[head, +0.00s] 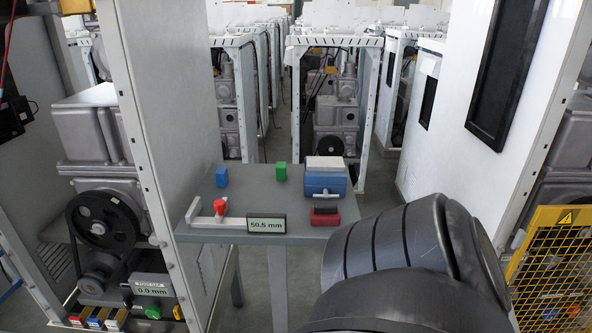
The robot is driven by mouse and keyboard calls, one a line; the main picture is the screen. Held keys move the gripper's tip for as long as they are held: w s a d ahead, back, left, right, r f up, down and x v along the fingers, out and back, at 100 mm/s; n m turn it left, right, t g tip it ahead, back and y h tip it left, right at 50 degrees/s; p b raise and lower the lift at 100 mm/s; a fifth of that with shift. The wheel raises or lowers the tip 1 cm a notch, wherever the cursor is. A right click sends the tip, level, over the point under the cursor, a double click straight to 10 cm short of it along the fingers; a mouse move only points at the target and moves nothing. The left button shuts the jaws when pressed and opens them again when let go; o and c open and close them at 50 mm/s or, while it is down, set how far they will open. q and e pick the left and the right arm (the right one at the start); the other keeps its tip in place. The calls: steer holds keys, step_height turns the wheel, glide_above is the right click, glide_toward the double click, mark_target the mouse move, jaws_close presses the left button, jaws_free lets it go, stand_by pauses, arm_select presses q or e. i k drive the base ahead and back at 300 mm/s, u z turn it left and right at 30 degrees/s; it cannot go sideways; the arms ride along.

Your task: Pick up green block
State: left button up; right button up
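The green block (281,172) is a small upright block near the back edge of the grey table (262,203), standing apart from the things around it. A blue block (221,176) stands to its left on the same table. Neither of my grippers shows in the head view. A large dark arm link of mine (400,245) fills the lower right and covers the table's front right corner.
A blue box with a pale top (325,178) stands right of the green block, with a red piece (325,214) in front. A gauge with a red slider (219,207) and a "50.5 mm" display (266,224) lies along the front edge. A white cabinet wall (165,120) borders the left.

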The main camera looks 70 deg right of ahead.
mark_target(281, 166)
steer(key=k, duration=0.5)
steer(key=z, duration=1.05)
